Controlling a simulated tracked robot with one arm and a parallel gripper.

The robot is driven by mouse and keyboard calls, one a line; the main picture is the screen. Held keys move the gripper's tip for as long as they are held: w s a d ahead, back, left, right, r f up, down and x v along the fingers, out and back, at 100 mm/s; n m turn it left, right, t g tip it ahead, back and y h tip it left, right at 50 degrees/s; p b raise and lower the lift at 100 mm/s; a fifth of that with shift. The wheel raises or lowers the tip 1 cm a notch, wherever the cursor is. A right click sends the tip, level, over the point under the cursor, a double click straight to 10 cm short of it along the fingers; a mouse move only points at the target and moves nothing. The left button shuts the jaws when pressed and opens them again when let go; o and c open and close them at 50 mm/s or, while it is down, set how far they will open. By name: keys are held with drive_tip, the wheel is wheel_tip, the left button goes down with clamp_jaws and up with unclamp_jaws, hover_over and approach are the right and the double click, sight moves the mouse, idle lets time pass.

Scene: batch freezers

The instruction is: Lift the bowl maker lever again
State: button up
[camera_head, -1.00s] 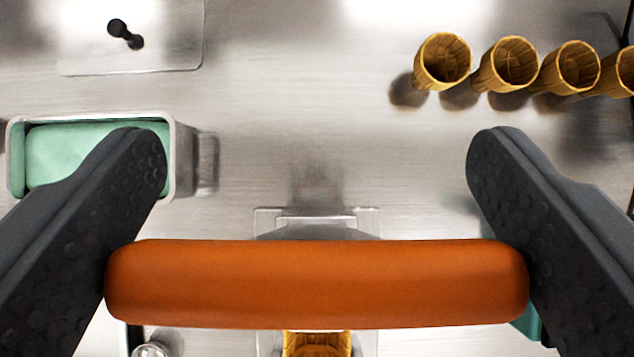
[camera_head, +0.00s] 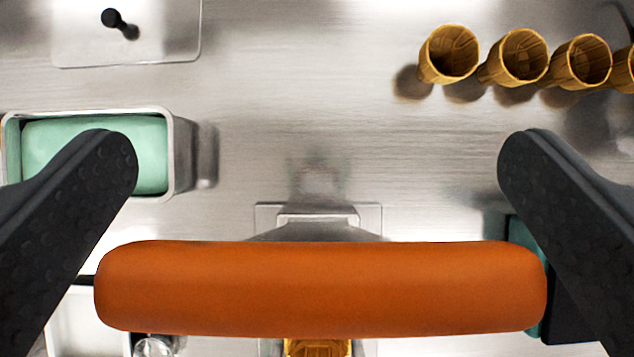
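The bowl maker lever's thick orange handle (camera_head: 320,288) lies level across the lower middle of the view. My gripper (camera_head: 318,155) is open, with one dark finger on each side of the handle. The handle hides most of the machine.
A metal tub (camera_head: 182,150) of mint-green ice cream is at the left. A lid with a black knob (camera_head: 113,18) is at the upper left. Several waffle cones (camera_head: 449,55) stand in a row at the upper right. The steel counter (camera_head: 300,90) between them is clear.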

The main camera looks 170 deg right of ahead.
drive_tip(key=shift+r, duration=0.1)
drive_tip(key=b+v, duration=0.3)
drive_tip(key=v, duration=1)
drive_tip(key=shift+s+b, duration=0.2)
drive_tip(key=shift+b, duration=0.1)
drive_tip(key=shift+d+r, duration=0.1)
drive_tip(key=shift+r, duration=0.05)
drive_tip(key=s+a+r+m+t+b, duration=0.1)
drive_tip(key=s+r+t+b, duration=0.3)
drive_tip(key=s+r+b, duration=0.3)
drive_tip(key=s+a+r+t+h+b, duration=0.1)
drive_tip(key=s+r+t+b, duration=0.3)
drive_tip(key=r, duration=0.9)
drive_tip(key=s+a+b, duration=0.1)
drive_tip(key=s+b, duration=0.2)
drive_tip(key=s, duration=0.1)
drive_tip(key=shift+s+a+m+b, duration=0.3)
drive_tip(key=shift+a+m, duration=0.05)
drive_tip(key=shift+m, duration=0.05)
drive_tip(key=shift+r, duration=0.15)
